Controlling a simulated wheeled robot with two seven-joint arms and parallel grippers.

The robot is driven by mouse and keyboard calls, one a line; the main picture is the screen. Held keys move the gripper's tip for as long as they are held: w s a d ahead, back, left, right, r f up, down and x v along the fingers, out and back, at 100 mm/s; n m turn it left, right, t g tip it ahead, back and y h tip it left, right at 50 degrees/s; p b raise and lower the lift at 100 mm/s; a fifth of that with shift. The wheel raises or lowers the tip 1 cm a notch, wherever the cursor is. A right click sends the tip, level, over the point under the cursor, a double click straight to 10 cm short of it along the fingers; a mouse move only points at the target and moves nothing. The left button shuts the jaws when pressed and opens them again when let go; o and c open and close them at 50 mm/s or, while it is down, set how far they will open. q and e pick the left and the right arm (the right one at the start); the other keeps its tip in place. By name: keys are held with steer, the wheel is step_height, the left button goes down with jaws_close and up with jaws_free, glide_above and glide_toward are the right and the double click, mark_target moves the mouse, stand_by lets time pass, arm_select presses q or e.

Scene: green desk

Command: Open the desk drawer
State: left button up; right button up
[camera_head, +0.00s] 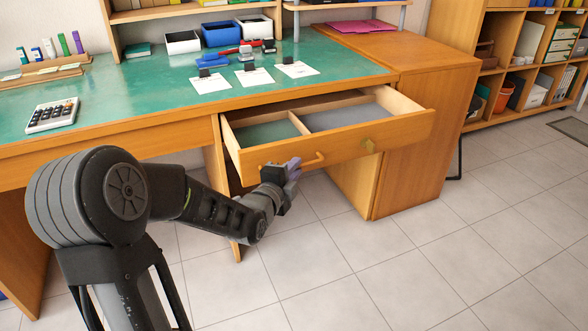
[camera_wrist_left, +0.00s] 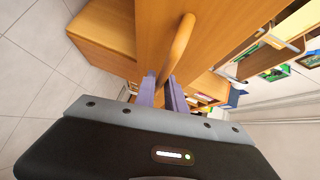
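The wooden desk drawer (camera_head: 330,145) is pulled well out of the green-topped desk (camera_head: 140,88). Its inside shows two compartments, and both look empty. A curved wooden handle (camera_head: 312,161) is on the left part of the drawer front. My left gripper (camera_head: 292,168) is at this handle's left end. In the left wrist view the handle (camera_wrist_left: 178,45) runs down between the two purple fingers of my left gripper (camera_wrist_left: 162,88), which are close around it. My right gripper is in neither view.
A calculator (camera_head: 52,115), several paper cards (camera_head: 255,77) and trays (camera_head: 222,34) are on the desktop. A wooden cabinet (camera_head: 425,140) stands right of the drawer. The tiled floor (camera_head: 350,265) in front is clear.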

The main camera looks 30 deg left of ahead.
arm_select(q)
steer(key=o, duration=0.3)
steer(key=shift+o, duration=0.2)
steer(key=shift+s, duration=0.1)
steer(key=p+v, duration=0.1)
steer(key=v, duration=0.6)
steer(key=shift+s, duration=0.3)
steer(key=shift+r, duration=0.1)
